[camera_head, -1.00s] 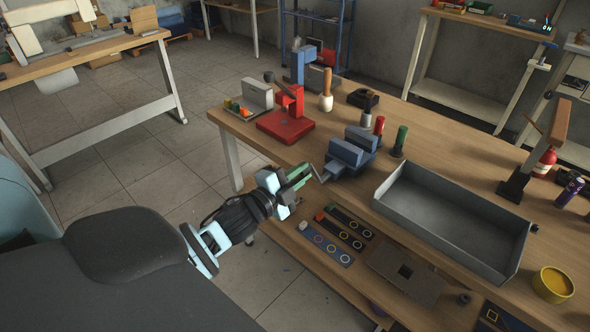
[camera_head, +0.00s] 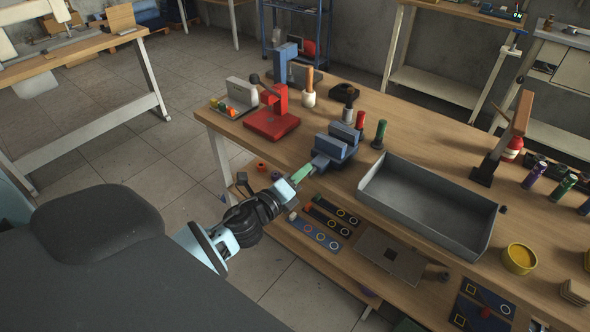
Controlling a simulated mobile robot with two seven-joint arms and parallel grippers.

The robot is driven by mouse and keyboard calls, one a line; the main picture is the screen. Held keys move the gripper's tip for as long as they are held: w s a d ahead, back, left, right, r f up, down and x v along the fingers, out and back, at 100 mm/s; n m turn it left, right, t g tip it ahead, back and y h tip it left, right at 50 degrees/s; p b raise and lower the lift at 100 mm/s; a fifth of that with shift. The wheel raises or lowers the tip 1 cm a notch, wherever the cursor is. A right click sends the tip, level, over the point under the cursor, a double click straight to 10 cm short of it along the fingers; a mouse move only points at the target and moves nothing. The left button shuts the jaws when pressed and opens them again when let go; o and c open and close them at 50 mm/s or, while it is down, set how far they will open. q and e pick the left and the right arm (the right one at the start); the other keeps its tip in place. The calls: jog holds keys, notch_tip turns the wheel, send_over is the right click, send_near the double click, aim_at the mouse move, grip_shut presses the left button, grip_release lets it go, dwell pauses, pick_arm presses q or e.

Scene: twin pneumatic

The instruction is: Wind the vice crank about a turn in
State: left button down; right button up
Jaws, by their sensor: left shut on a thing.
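The blue-grey vice (camera_head: 336,147) stands at the near edge of the wooden workbench. Its crank side faces my left arm. My left gripper (camera_head: 304,172), with green fingers, is at the crank on the near left side of the vice. The fingers are shut on the crank handle, which they mostly hide. The crank arm can hardly be made out between the fingers and the vice body, so its exact angle is unclear. My right gripper is not in view.
A grey open tray (camera_head: 375,203) lies right of the vice. Red and green-handled tools (camera_head: 379,134) stand just behind it. A red press (camera_head: 272,122) stands to the left. Marked strips (camera_head: 315,234) and a grey plate (camera_head: 391,255) lie below on a lower shelf.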

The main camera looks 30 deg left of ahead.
pick_arm(q)
jog(key=shift+s+d+f+m+p, duration=0.15)
jog(key=shift+d+f+m, duration=0.35)
jog(key=shift+m, duration=1.5)
jog(key=shift+w+d+f+m+p, duration=0.1)
jog(key=shift+d+f+m+p, duration=0.4)
jog(key=shift+m, duration=1.5)
jog(key=shift+s+d+f+m, duration=0.1)
jog(key=shift+d+f+m, duration=0.45)
jog(key=shift+m, duration=1.45)
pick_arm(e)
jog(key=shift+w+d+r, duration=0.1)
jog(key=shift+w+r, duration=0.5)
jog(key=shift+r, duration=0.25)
pick_arm(q)
jog(key=shift+d+r, duration=0.15)
jog(key=shift+r, duration=0.05)
jog(key=c, duration=1.4)
grip_release()
